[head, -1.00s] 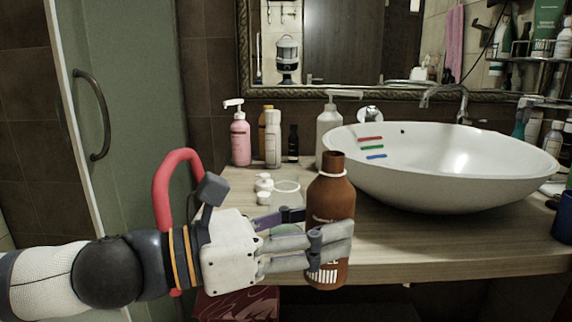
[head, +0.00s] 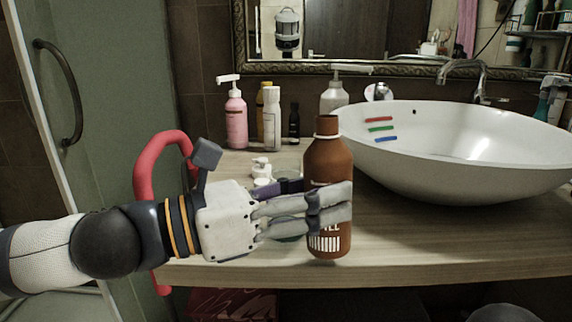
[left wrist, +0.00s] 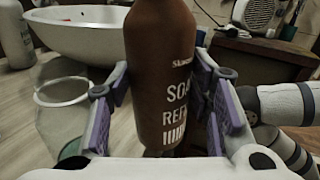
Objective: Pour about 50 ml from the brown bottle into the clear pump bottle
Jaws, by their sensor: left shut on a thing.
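The brown bottle (head: 328,165) is upright and open at the neck, with a white ring and white lettering. My left gripper (head: 318,205) is shut on its lower body and holds it in front of the counter's front part. In the left wrist view the brown bottle (left wrist: 165,70) stands between the purple pads of my left gripper (left wrist: 160,115). The clear pump bottle (left wrist: 62,95) shows there at the left, open-topped and without its pump, beside the gripper. In the head view the gripper and brown bottle mostly hide it. My right gripper is not in view.
A white basin (head: 450,165) with red, green and blue strips stands at the right. A pink pump bottle (head: 236,118) and several other bottles line the back wall. The counter front (head: 430,255) is clear.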

